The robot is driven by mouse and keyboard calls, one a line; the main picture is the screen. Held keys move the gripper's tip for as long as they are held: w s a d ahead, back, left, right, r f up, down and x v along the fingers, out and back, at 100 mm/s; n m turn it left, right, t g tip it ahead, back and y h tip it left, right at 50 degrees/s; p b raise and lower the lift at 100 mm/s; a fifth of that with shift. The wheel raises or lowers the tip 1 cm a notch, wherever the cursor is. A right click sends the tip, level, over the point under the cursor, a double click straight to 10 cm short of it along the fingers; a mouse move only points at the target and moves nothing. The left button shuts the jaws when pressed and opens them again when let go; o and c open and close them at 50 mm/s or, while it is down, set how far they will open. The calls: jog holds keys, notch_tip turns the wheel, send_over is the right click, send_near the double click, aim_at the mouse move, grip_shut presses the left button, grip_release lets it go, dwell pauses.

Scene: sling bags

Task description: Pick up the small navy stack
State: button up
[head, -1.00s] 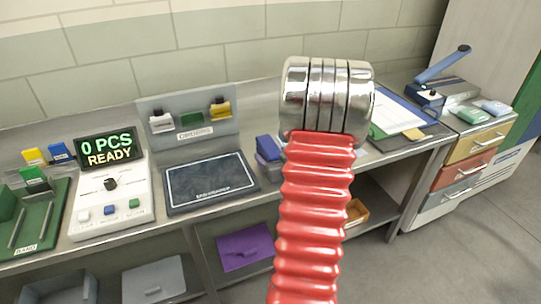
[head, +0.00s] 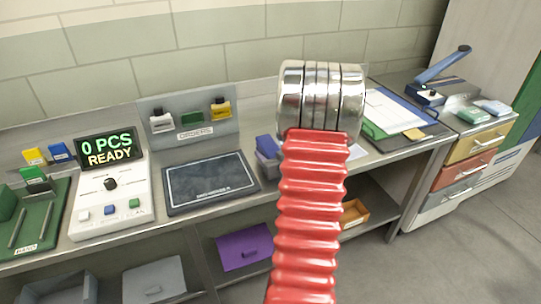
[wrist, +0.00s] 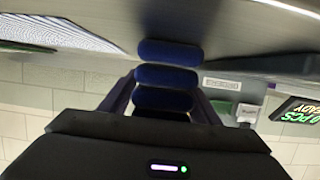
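The small navy stack (wrist: 166,76) shows in the wrist view as several rounded dark blue pads in a row. My gripper (wrist: 165,92) has one dark finger on each side of these pads. I cannot tell whether the fingers touch or squeeze them, and the gripper body hides the near end of the row. In the head view my red arm and silver wrist hide the gripper. A blue piece (head: 266,146) shows just left of the arm, above something grey, and is partly hidden.
A dark scale pad (head: 210,183) and a counter panel (head: 111,198) reading "0 PCS READY" stand to the left. An orders rack (head: 190,122) is behind. A clipboard (head: 394,112) and a blue-handled press (head: 443,72) are to the right.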

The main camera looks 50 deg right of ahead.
jog(key=c, duration=0.9)
jog(key=shift+r, duration=0.15)
jog(key=shift+r, duration=4.9)
